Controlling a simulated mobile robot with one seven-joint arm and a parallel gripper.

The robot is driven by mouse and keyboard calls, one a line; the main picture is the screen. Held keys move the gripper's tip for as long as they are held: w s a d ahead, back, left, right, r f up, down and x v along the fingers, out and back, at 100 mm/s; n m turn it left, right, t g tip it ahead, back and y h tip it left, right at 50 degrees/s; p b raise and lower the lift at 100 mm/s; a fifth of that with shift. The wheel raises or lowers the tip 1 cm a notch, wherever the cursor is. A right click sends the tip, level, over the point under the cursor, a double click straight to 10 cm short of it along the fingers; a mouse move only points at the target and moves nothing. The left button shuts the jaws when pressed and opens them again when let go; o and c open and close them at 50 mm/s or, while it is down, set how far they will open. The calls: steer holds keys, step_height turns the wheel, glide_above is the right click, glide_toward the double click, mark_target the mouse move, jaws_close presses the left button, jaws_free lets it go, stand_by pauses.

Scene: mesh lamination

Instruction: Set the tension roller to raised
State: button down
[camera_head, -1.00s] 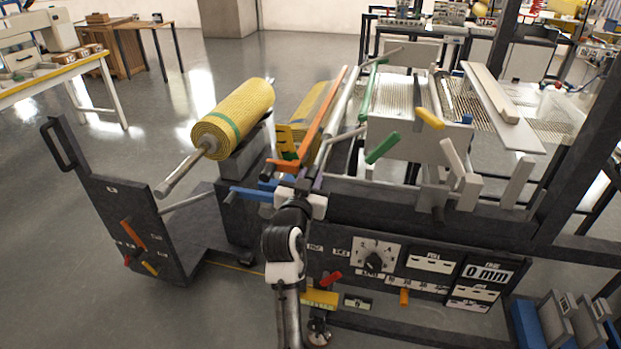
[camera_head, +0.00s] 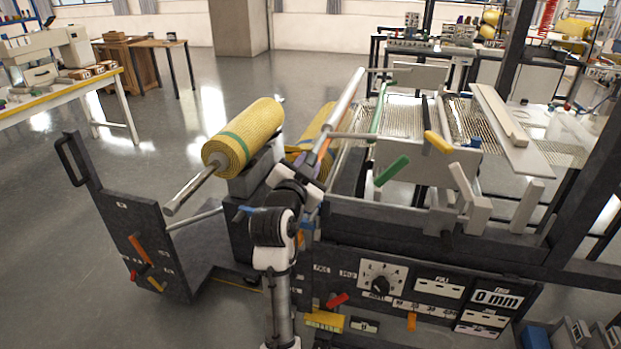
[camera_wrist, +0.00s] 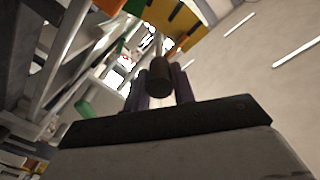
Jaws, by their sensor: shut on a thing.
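In the head view my gripper (camera_head: 316,170) is at the near end of a long pale roller (camera_head: 346,98) on the machine. An orange bar (camera_head: 322,146) shows just beyond the gripper, partly hidden by it. In the wrist view my gripper (camera_wrist: 160,82) has its two purple fingers on either side of a dark cylindrical grip (camera_wrist: 159,77) and is shut on it. Orange and yellow parts show behind the grip. I cannot tell for sure which bar is the tension roller, nor its setting.
A yellow mesh roll (camera_head: 243,134) with a green band lies left of my arm. A green handle (camera_head: 392,170) and a yellow handle (camera_head: 438,142) stand to the right. The front panel has a dial (camera_head: 380,280). Open floor lies at the far left.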

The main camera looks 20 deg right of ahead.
steer(key=shift+a+r+m, duration=0.1)
steer(key=shift+r+m, duration=0.3)
steer(key=shift+r, duration=0.6)
steer(key=c, duration=1.5)
jaws_free()
steer(key=shift+f, duration=0.1)
steer(key=shift+o, duration=0.2)
steer(key=shift+f, duration=0.1)
steer(key=shift+s+a, duration=0.1)
steer(key=shift+s, duration=0.1)
steer(key=b+v, duration=0.4)
steer(key=v, duration=0.9)
steer(key=shift+s+a, duration=0.15)
